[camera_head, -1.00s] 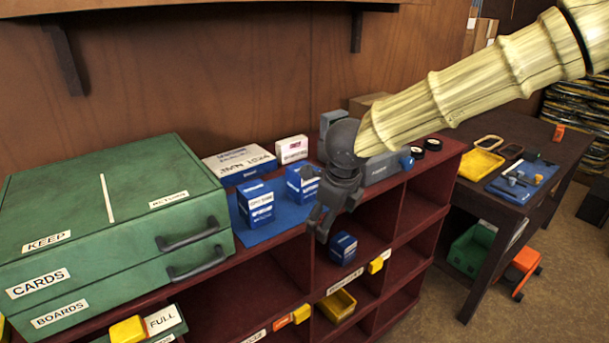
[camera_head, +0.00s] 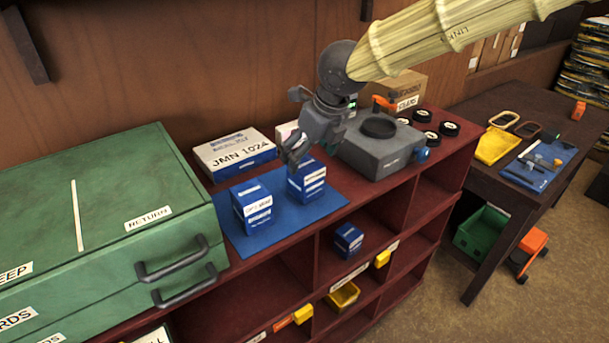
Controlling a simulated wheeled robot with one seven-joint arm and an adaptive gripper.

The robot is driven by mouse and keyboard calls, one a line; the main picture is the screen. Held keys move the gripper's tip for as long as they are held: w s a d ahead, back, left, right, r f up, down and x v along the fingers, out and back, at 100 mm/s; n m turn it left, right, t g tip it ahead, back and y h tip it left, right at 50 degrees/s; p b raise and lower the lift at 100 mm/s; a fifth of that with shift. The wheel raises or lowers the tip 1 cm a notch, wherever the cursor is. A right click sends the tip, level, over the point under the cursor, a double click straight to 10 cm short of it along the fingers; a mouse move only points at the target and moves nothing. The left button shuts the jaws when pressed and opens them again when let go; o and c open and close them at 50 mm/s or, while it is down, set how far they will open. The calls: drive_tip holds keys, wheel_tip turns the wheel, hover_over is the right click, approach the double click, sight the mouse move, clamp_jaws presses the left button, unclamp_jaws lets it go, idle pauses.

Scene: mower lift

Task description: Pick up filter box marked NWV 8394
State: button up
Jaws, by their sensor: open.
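Two blue and white filter boxes stand upright on a blue mat (camera_head: 228,226) on top of the red shelf unit. The left box (camera_head: 252,207) stands clear of my gripper. The right box (camera_head: 308,184) is just below my gripper (camera_head: 294,166), whose fingers point down and overlap its top in this view; I cannot tell whether they touch. My gripper is open. A third blue box (camera_head: 348,240) stands in a cubby of the shelf. The box markings are too small to read, so I cannot tell which is NWV 8394.
A white and blue box marked JMN 1024 (camera_head: 235,155) lies behind the mat, with a white box (camera_head: 287,135) beside it. A grey device (camera_head: 382,148) stands right of the mat. The green case (camera_head: 110,205) stands left.

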sight(306, 164)
drive_tip(key=shift+w+f, duration=0.55)
drive_tip(key=shift+f, duration=0.1)
drive_tip(key=shift+s+f+p, duration=0.15)
drive_tip(key=shift+f+p, duration=0.05)
drive_tip(key=shift+p, duration=0.3)
drive_tip(key=p+x, duration=0.1)
drive_tip(key=x, duration=0.2)
drive_tip(key=shift+w+d, duration=0.1)
drive_tip(key=shift+w, duration=0.15)
drive_tip(key=shift+f, duration=0.65)
drive_tip(key=shift+w, duration=0.1)
drive_tip(key=shift+c, duration=0.2)
drive_tip(key=c, duration=1.3)
drive_tip(key=shift+r, duration=0.15)
